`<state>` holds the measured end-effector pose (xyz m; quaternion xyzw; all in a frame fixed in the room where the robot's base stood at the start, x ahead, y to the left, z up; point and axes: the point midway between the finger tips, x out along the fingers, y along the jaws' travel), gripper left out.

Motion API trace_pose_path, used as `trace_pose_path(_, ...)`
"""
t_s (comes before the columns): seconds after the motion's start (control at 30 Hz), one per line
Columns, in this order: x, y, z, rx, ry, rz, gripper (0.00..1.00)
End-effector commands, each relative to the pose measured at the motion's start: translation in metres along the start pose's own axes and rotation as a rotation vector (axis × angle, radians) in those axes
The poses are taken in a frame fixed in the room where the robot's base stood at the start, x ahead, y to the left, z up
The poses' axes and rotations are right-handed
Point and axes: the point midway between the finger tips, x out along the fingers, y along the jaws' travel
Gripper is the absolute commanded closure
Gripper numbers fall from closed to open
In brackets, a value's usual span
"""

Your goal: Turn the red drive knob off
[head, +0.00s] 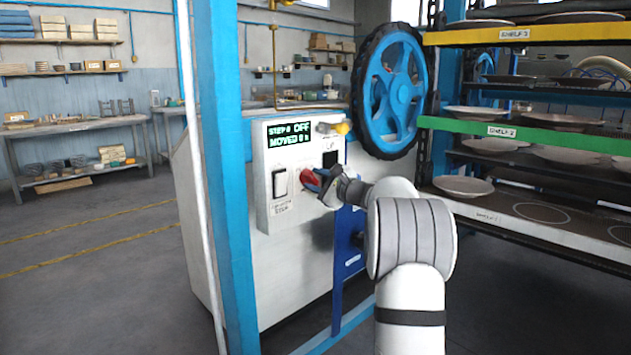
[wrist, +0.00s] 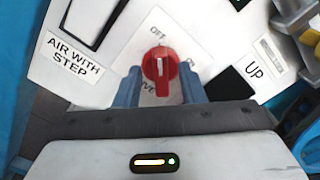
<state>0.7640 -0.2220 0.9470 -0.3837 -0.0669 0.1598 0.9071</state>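The red drive knob (wrist: 160,70) sits on a white plate on the control panel, in the middle of the wrist view. Its raised bar with a white line stands upright in this view, towards the "OFF" label above it. In the head view the knob (head: 309,180) is partly covered by my gripper. My gripper (wrist: 161,80) has one blue finger on each side of the knob, with gaps between the fingers and the raised bar. Whether the fingertips touch the round base is unclear.
A blue post (head: 224,180) stands left of the panel. Plate shelves (head: 540,134) are at right, and a blue wheel (head: 392,92) is behind.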

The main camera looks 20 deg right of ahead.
Motion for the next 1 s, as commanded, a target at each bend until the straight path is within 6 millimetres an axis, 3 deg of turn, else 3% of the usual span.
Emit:
trace_pose_path(0.43, -0.067, -0.001, 0.000, -0.001, 0.001, -0.001, 0.64)
trace_pose_path(1.0, -0.074, 0.000, 0.000, 0.000, 0.000, 0.000, 0.64)
